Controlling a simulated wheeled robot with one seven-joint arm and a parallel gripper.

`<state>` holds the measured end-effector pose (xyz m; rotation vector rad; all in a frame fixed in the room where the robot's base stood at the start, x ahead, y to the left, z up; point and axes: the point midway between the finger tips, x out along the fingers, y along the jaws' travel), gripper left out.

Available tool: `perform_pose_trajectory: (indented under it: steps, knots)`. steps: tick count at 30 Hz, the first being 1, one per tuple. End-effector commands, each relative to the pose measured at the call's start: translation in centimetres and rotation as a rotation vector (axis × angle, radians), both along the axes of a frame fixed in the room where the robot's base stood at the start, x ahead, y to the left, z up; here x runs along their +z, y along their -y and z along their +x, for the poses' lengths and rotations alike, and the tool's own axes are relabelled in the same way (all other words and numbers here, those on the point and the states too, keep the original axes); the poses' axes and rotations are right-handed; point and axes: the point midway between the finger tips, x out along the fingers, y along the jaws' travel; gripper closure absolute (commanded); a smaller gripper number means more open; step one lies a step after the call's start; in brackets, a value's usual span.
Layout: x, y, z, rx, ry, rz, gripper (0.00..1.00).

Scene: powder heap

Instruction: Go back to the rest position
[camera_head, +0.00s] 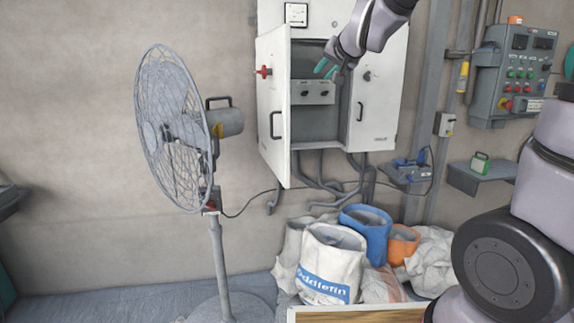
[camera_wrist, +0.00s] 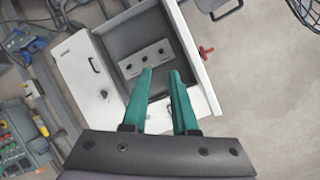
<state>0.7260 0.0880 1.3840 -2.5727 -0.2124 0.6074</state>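My gripper (camera_head: 327,68) is raised in front of the open white cabinet (camera_head: 273,100) on the wall. In the wrist view my gripper (camera_wrist: 160,78) shows two green fingers with a narrow gap between them and nothing held. Behind the fingers is the cabinet's inside with a grey switch panel (camera_wrist: 146,60). The panel (camera_head: 313,92) also shows in the head view, just below my fingers. The fingers look apart from it, but the exact distance cannot be told. The left cabinet door, with a red handle (camera_head: 264,71), stands open.
A caged fan (camera_head: 178,128) on a stand is left of the cabinet. Below are an open white sack (camera_head: 330,262), a blue bucket-like bag (camera_head: 367,232) and an orange one (camera_head: 402,243). A control box (camera_head: 514,75) and a small shelf (camera_head: 481,175) are at the right. The left wall is clear.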

Motion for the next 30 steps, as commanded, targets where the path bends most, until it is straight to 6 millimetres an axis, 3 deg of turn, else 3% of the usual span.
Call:
perform_pose_trajectory:
  steps: [1, 4, 9, 12, 15, 21, 30]
  knots:
    - [0.6, 2.0, -2.2, 0.013, -0.031, 0.002, 0.73]
    - [0.3, 5.0, -6.9, 0.042, -0.126, -0.009, 0.73]
    - [-1.8, 10.0, -15.6, 0.037, -0.308, -0.049, 0.73]
    - [-3.4, 12.2, -20.1, 0.009, -0.405, -0.067, 0.73]
    - [-4.7, 13.7, -23.3, -0.021, -0.478, -0.078, 0.73]
    - [-5.8, 14.7, -25.8, -0.048, -0.539, -0.085, 0.73]
    - [-5.8, 14.7, -25.8, -0.047, -0.54, -0.085, 0.73]
